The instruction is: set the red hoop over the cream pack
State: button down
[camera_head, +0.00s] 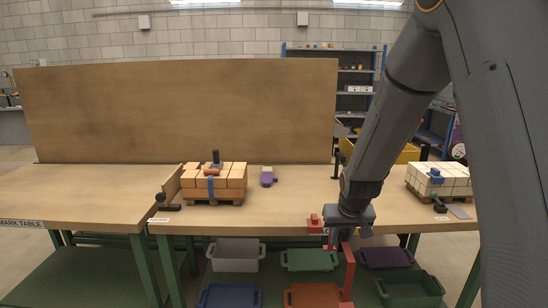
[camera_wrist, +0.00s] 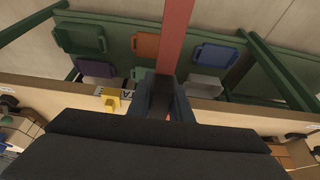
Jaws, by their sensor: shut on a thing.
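My gripper (camera_head: 347,228) is shut on the red hoop, low at the table's front edge in the head view. Part of the red hoop (camera_head: 349,268) hangs below the edge in front of the trays. In the wrist view the fingers (camera_wrist: 165,98) close on a red bar of the hoop (camera_wrist: 178,35) that runs up out of the picture; the rest is hidden. The cream pack (camera_head: 454,175) stands on a dark pallet at the table's right, to the right of my gripper and apart from the hoop. A blue piece lies on its top.
An orange brick pack (camera_head: 228,180) with a blue band stands left on the table (camera_head: 285,205). A purple block (camera_head: 267,176) lies beside it. A small red piece (camera_head: 315,223) is at the front edge. A dark post (camera_head: 337,163) stands behind my arm. Trays (camera_head: 310,260) sit below.

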aim_at(345, 301)
jog(key=s+f, duration=0.3)
jog(key=f, duration=0.1)
jog(key=s+f, duration=0.4)
jog(key=f, duration=0.1)
jog(key=s+f, duration=0.3)
jog(key=f, duration=0.2)
jog(key=shift+s+f, duration=0.1)
jog(key=shift+s, duration=0.2)
jog(key=shift+s+f, duration=0.1)
